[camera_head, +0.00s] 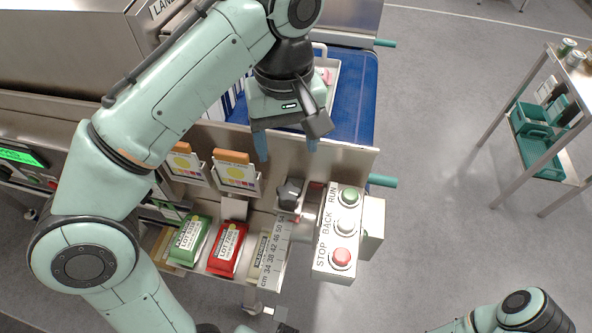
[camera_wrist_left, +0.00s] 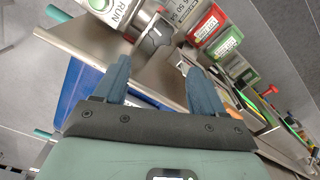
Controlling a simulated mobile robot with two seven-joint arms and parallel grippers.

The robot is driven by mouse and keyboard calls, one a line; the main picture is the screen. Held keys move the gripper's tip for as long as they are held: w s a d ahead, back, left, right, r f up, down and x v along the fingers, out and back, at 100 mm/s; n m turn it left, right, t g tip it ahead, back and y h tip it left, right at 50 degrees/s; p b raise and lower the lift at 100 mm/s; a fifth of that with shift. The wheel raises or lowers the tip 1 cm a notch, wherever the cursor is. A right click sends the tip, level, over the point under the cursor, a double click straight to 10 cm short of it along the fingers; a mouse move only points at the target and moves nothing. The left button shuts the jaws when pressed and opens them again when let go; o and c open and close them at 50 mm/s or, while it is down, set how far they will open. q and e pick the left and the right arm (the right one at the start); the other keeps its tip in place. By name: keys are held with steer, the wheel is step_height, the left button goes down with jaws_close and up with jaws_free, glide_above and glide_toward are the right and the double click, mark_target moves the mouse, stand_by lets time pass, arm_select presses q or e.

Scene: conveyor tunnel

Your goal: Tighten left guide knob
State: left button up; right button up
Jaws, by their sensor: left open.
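A dark knob (camera_head: 290,193) sits on a metal bracket beside the cm scale (camera_head: 272,250) at the front of the conveyor. I take it for the guide knob; no label on it is readable. It also shows in the left wrist view (camera_wrist_left: 155,38), beyond and between the fingertips. My left gripper (camera_head: 286,150) is open with its two blue fingers apart and nothing between them. In the head view it is just above the knob in the picture, not touching it. The wrist view also shows both fingers (camera_wrist_left: 157,68). My right gripper is out of view.
The control box (camera_head: 325,230) with RUN, BACK and STOP buttons stands right of the knob. Green (camera_head: 190,241) and red (camera_head: 228,248) packets lie to the left, under yellow-marked cards (camera_head: 236,172). The blue belt (camera_head: 355,100) is behind. A shelf cart (camera_head: 505,150) stands far right; floor between is clear.

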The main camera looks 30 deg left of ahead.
mark_target(288, 191)
arm_select(q)
steer(key=f+b, duration=0.4)
steer(key=f, duration=0.7)
steer(key=shift+s+f, duration=0.2)
steer(key=shift+f, duration=0.6)
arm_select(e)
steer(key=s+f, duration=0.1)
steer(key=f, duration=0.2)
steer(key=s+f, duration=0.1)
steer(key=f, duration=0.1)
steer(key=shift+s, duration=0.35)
arm_select(q)
steer(key=c, duration=1.1)
